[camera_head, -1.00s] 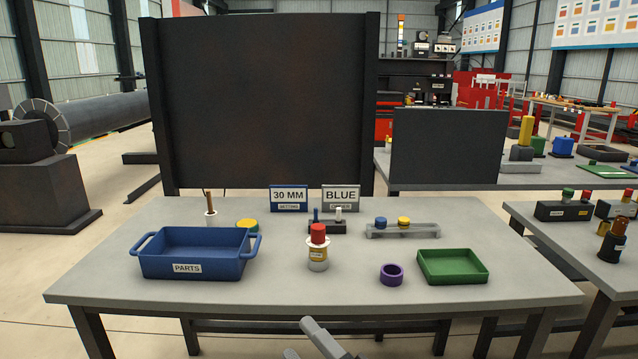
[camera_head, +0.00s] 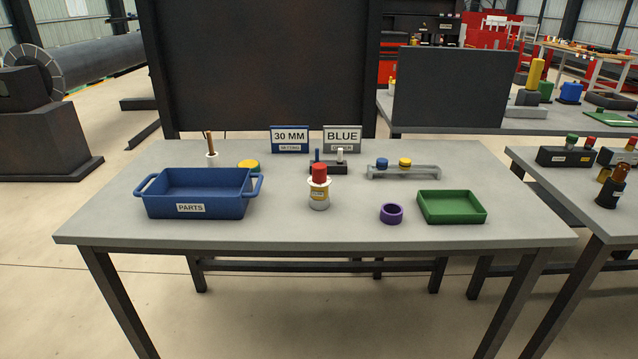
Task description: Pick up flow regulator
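A small upright cylinder with a red top, a white collar and a yellow label (camera_head: 319,187) stands on the grey table near its middle. It may be the flow regulator, but its label is too small to read. Nothing is holding it. Neither of my grippers shows in the head view.
A blue PARTS bin (camera_head: 197,206) stands left, a green tray (camera_head: 451,217) right, and a purple ring (camera_head: 391,213) between cylinder and tray. Behind are a 30 MM sign (camera_head: 290,139), a BLUE sign (camera_head: 342,139) and a grey rack (camera_head: 405,171). The grey table (camera_head: 290,228) is clear in front.

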